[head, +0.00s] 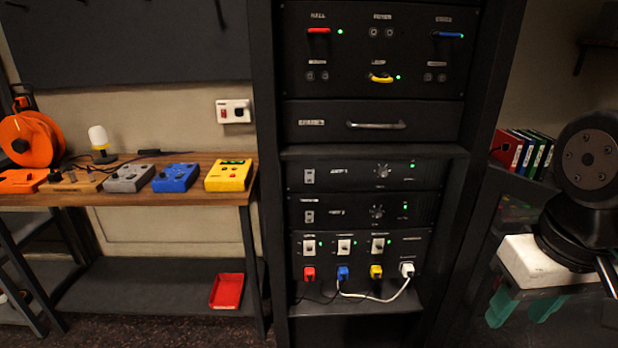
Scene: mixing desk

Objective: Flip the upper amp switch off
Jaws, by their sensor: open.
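The upper amp (345,184) is a black panel in the rack, with a small pale switch (309,176) at its left. It has a round knob (382,171) and a lit green light (411,165) at its right. The switch's lever position is too small to tell. The lower amp (345,222) sits directly below, with a similar switch (309,216), a knob (377,212) and a green light (405,205). Dark parts of my arm show at the right edge, apart from the rack. My gripper is not in view.
Above the amps are a drawer (330,123) with a bar handle and a patch panel (345,50). Below is a power panel (330,258) with switches and coloured plugs. A wooden bench (150,194) with pedals stands left. The rack's front looks unobstructed.

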